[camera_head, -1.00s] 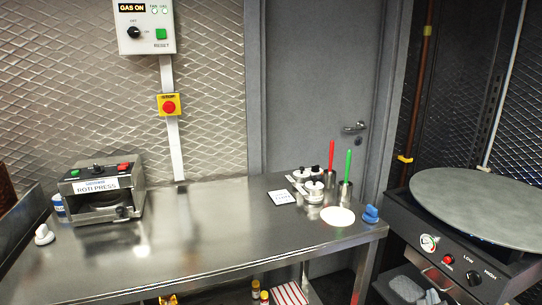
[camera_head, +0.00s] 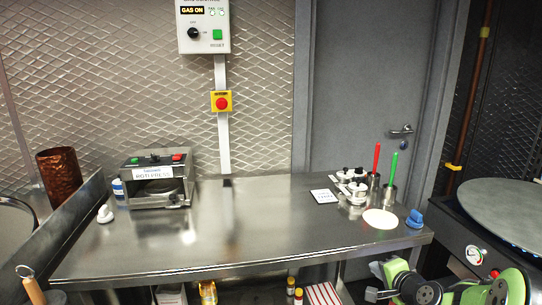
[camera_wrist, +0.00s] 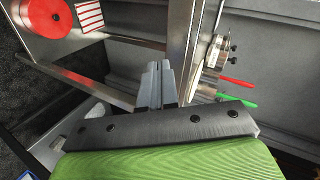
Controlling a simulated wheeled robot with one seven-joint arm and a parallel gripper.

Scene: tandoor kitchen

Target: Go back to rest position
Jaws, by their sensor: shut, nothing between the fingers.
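My gripper (camera_wrist: 158,84) shows in the wrist view with its two grey fingers together and nothing between them. It is beside the edge of the steel table (camera_wrist: 178,70), apart from the things on it. In the head view my green arm (camera_head: 455,290) shows at the bottom right, in front of the table's right end, and the fingers are hard to make out there. The steel table (camera_head: 270,225) carries the roti press (camera_head: 155,182) at its left and a flat white round (camera_head: 381,219) at its right.
Steel pots (camera_head: 352,186) with a red-handled and a green-handled tool stand near the white round. A round griddle (camera_head: 505,208) stands at the right. A copper pot (camera_head: 59,178) is at the left. The table's middle is clear.

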